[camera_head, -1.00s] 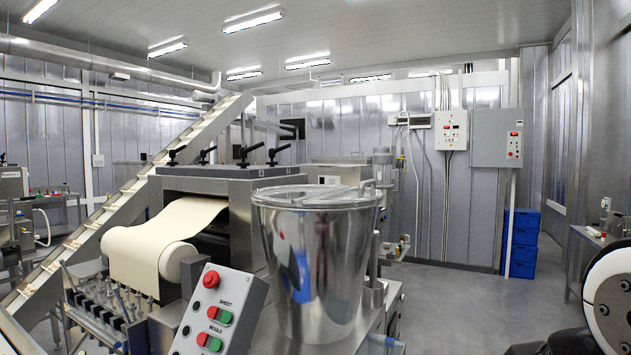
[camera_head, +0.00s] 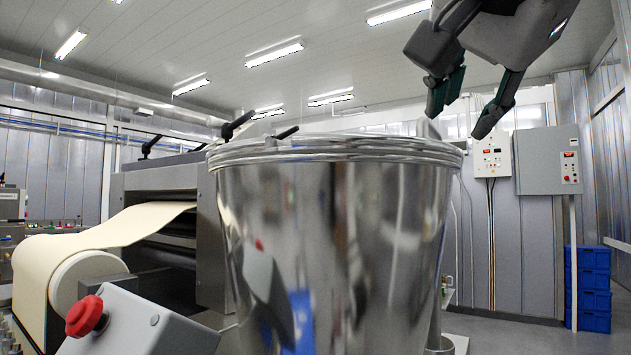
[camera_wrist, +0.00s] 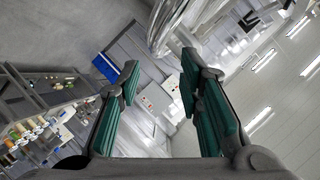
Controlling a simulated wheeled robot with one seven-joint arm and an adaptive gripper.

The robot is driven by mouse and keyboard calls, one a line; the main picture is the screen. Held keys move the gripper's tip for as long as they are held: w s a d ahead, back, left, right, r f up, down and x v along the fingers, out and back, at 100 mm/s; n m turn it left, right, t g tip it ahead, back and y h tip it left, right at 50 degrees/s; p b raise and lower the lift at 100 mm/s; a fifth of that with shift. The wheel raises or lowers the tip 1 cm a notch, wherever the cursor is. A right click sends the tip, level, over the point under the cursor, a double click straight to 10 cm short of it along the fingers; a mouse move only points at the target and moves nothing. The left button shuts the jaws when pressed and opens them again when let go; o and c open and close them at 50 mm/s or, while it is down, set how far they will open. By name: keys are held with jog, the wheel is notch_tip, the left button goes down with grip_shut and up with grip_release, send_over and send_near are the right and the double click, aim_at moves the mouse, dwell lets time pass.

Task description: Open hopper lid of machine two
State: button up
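The machine's hopper (camera_head: 335,250) is a large shiny steel tub filling the middle of the head view. Its lid (camera_head: 335,148) lies flat across the top rim and looks closed. A small upright tab (camera_head: 431,130) stands at the lid's right side. My gripper (camera_head: 461,125) hangs above and to the right of the lid, its fingers apart and nothing between them. In the wrist view the gripper (camera_wrist: 156,85) shows two green-padded fingers spread wide. The hopper (camera_wrist: 172,22) shows there as a curved steel rim at the top, apart from the fingers.
A sheet roller with cream dough (camera_head: 90,240) and a control box with a red button (camera_head: 85,316) stand left of the hopper. Wall cabinets (camera_head: 548,160) and blue crates (camera_head: 588,285) are behind to the right. A bench with bottles (camera_wrist: 45,130) shows in the wrist view.

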aim_at(431, 130)
jog(key=w+b, duration=0.1)
jog(key=w, duration=0.3)
jog(key=w+d+m+t+b, duration=0.1)
jog(key=w, duration=0.3)
jog(key=w+d+m+b, duration=0.1)
jog(key=w, duration=0.4)
jog(key=shift+r+h, duration=0.15)
jog(key=shift+h, duration=0.25)
jog(key=shift+d, duration=0.1)
grip_shut()
